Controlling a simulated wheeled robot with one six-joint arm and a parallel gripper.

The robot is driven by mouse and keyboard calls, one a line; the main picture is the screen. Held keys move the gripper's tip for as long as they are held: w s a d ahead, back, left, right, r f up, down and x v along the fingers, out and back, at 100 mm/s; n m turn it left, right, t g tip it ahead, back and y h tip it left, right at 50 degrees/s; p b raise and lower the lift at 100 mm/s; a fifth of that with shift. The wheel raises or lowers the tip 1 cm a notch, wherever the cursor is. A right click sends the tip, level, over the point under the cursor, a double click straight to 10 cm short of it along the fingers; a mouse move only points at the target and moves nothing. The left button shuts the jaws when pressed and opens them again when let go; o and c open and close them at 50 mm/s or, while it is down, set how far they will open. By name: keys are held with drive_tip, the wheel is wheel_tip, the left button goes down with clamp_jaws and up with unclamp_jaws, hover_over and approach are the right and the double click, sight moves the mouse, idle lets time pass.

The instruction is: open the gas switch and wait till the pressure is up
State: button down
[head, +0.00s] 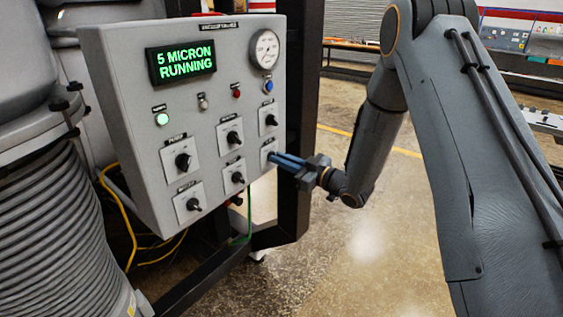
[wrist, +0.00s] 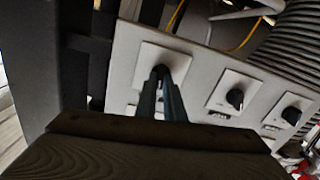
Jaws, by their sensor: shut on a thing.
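The grey control panel (head: 140,85) stands at the left in the head view. Its display (head: 181,64) reads "5 MICRON RUNNING" in green. A round pressure gauge (head: 264,50) is at its upper right; its reading is too small to tell. My gripper (head: 274,157) reaches in from the right to the lower right switch (head: 266,149), whose label I cannot read. In the wrist view the blue fingers (wrist: 163,82) are shut on that switch's black knob, in front of its pale plate (wrist: 185,63). The fingers hide most of the knob, so its angle cannot be told.
Several other black knobs, such as the middle one (head: 238,177) and the upper right one (head: 270,120), sit close by on the panel. A dark frame post (head: 302,120) stands right beside the panel. Ribbed hose (head: 55,220) fills the left. The floor at the right is open.

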drive_tip(key=shift+m, duration=3.8)
drive_tip(key=shift+f, duration=0.1)
drive_tip(key=c, duration=1.9)
unclamp_jaws()
drive_tip(key=shift+o, duration=0.2)
drive_tip(key=shift+d, duration=0.1)
drive_tip(key=b+v, duration=0.3)
drive_tip(key=v, duration=0.4)
drive_tip(key=shift+s+d, duration=0.25)
drive_tip(key=shift+d, duration=0.05)
